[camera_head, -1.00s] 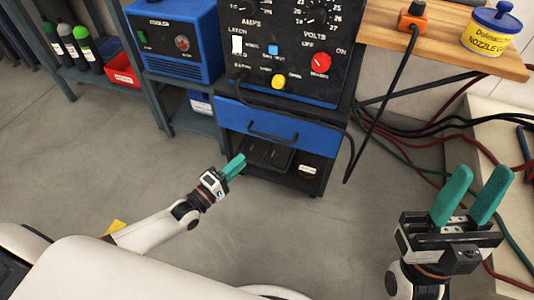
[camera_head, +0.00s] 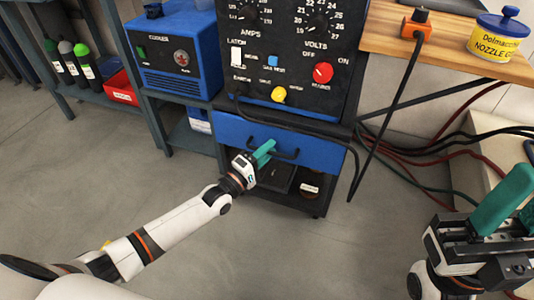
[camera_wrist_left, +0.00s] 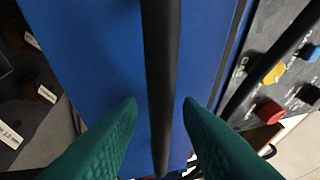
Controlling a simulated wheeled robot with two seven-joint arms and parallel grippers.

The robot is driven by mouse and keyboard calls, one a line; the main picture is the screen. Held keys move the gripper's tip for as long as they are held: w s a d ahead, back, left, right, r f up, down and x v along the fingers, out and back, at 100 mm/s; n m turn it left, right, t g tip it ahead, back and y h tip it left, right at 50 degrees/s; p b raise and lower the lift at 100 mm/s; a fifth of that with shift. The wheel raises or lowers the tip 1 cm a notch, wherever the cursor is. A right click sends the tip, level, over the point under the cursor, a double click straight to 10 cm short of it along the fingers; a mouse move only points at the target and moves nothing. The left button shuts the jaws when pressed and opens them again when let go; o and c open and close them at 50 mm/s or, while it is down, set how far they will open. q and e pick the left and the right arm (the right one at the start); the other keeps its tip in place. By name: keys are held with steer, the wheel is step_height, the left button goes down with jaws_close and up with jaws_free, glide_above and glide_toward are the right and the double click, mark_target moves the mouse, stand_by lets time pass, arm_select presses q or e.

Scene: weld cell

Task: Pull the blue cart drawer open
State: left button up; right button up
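The blue drawer (camera_head: 322,155) is in the cart under the black control panel and looks closed. Its black bar handle (camera_head: 287,154) runs across the front. My left gripper (camera_head: 264,149) is at the handle, its green fingers pointing at the drawer. In the left wrist view the black handle (camera_wrist_left: 160,45) passes between the two spread green fingers, with a gap visible on each side, in front of the blue drawer face (camera_wrist_left: 95,50). The left gripper is open. My right gripper (camera_head: 525,190) is at the right edge, partly cut off, with its fingers apart and empty.
A cable (camera_head: 357,150) hangs right of the drawer. The welder panel (camera_head: 290,50) with knobs is above it, and an open shelf with a dark box (camera_head: 277,178) is below. A wooden bench (camera_head: 440,45) stands at right. The floor before the cart is clear.

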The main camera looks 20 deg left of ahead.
arm_select(q)
jaws_close()
stand_by(0.3)
